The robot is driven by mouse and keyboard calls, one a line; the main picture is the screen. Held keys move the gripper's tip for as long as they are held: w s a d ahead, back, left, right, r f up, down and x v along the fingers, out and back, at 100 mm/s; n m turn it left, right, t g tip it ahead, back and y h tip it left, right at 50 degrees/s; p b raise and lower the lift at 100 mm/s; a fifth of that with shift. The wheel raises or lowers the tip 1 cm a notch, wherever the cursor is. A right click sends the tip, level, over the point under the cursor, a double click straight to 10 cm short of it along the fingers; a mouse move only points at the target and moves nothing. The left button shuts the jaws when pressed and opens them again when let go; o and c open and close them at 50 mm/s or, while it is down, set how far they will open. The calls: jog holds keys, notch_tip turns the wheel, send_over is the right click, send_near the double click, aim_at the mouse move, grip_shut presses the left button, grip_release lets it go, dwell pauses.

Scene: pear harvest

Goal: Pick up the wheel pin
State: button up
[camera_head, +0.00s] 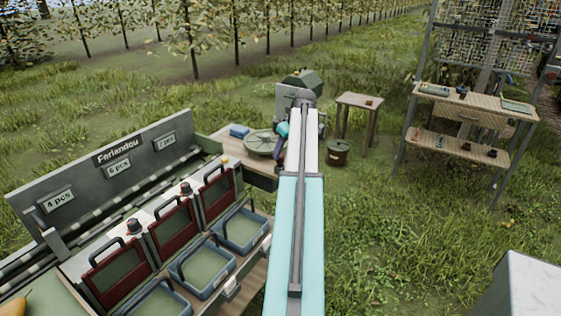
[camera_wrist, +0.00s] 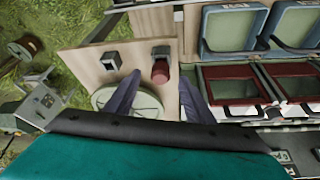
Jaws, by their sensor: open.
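I cannot pick out the wheel pin for certain in either view. In the wrist view a small dark-red cylinder with a dark top (camera_wrist: 160,70) and a small dark square block (camera_wrist: 113,61) stand on a wooden table (camera_wrist: 88,65). A pale spoked wheel (camera_wrist: 146,103) lies flat on that table, partly hidden by my fingers; it also shows in the head view (camera_head: 262,142). My gripper (camera_wrist: 159,79) is open above the table, its two purple fingers apart. The red cylinder appears between the fingertips, with nothing visibly held. The arm hides much of the gripper in the head view.
The sorting stand (camera_head: 106,159) with red-framed hatches and blue-grey crates (camera_head: 203,267) is at left. A blue item (camera_head: 239,131) lies near the wheel. A small stool (camera_head: 358,101), a dark bucket (camera_head: 338,153) and a shelf rack (camera_head: 478,101) stand right. Grass between is open.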

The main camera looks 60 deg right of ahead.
dwell(0.3)
jog(key=shift+w+d+f+p, duration=0.1)
jog(key=shift+w+f+p, duration=0.5)
jog(key=shift+f, duration=0.25)
jog(key=shift+p+x, duration=0.3)
jog(key=shift+x, duration=1.3)
jog(key=shift+r, duration=0.1)
jog(key=c, duration=1.2)
jog(key=shift+r, duration=0.1)
jog(key=shift+w+r+b, duration=0.1)
jog(key=shift+r+b, duration=0.6)
jog(key=shift+r, duration=0.9)
jog(key=s+a+b, duration=0.1)
jog(key=s+a, duration=0.1)
jog(key=s, duration=0.2)
jog(key=s+a+r+b, duration=0.1)
jog(key=s+a, duration=0.1)
jog(key=s, duration=0.3)
jog(key=s+a+b, duration=0.1)
jog(key=s+a, duration=0.2)
jog(key=s, duration=0.2)
jog(key=shift+s+r, duration=0.25)
jog(key=shift+r, duration=0.05)
